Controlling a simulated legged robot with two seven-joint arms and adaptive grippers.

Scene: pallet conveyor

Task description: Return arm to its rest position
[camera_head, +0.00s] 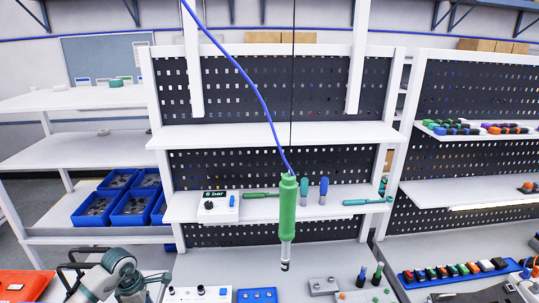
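My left arm comes in at the bottom left, with grey and teal links. The dark fingers of my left gripper (76,264) show beside it, near a red tray. They look spread apart, with nothing seen between them. My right gripper cannot be made out in this view. A green pneumatic screwdriver (288,206) hangs upright on a blue hose in front of the middle shelf, apart from my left gripper.
The workbench (320,262) holds small fixtures along its front edge. A red tray (22,284) lies at the bottom left. Blue bins (130,208) stand on the left rack. A blue rack of coloured parts (455,275) is at the right. White shelves (275,135) cross the pegboard.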

